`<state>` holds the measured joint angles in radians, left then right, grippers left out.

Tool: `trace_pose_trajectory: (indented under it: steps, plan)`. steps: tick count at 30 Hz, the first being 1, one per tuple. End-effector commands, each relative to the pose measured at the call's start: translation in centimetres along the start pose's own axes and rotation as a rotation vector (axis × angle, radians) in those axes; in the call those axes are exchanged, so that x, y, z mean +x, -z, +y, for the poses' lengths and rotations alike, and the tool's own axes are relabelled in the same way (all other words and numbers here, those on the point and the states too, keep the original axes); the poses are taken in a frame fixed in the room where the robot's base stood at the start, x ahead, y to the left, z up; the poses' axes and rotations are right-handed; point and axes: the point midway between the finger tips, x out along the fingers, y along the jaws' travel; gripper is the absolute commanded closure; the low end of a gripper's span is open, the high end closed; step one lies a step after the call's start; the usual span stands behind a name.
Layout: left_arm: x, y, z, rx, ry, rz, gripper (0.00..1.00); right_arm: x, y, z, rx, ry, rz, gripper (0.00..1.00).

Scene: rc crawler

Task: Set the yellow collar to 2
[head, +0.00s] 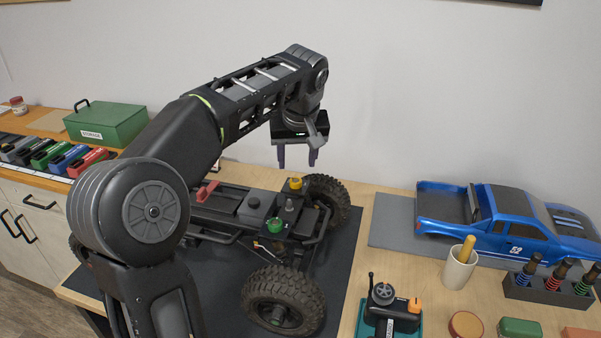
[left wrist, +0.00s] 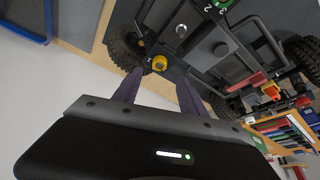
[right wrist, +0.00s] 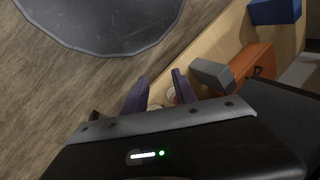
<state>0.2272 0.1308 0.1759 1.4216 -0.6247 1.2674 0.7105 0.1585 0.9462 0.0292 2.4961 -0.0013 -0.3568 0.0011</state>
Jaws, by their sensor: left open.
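The yellow collar (head: 295,183) sits on top of a shock tower at the back of the crawler chassis (head: 240,200). In the left wrist view the yellow collar (left wrist: 159,63) shows just beyond the fingertips, near a small white mark on the dark plate. A green collar (head: 275,224) is on the near side, and the numbers 2 and 3 show beside it in the left wrist view (left wrist: 222,4). My left gripper (head: 297,165) is open and empty, pointing down above the yellow collar, apart from it. My right gripper (right wrist: 160,80) shows only in the right wrist view, its fingers apart and empty.
A blue truck body (head: 515,225) lies on a grey mat at right. A white cup (head: 459,268), a radio controller (head: 390,305) and a rack of shock absorbers (head: 550,289) stand before it. A green storage box (head: 105,124) and battery packs are at left.

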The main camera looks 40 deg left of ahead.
Motion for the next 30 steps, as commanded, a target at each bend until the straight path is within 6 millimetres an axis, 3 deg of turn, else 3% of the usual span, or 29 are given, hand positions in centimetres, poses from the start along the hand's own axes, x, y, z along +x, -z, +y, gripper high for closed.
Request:
trace_pose_trajectory:
  steps: [8,21,30]
  plan:
    - [1.0,0.0,0.0,0.001,0.001,-0.001,0.51,0.0,0.0,0.0,0.0,0.0,0.0,0.67]
    - [7.0,0.0,0.0,0.0,0.001,-0.002,0.51,-0.3,0.0,-0.1,0.0,0.0,0.001,0.67]
    - [7.9,0.0,0.0,0.0,0.0,0.0,0.51,-0.3,0.0,-0.1,0.0,0.0,0.001,0.67]
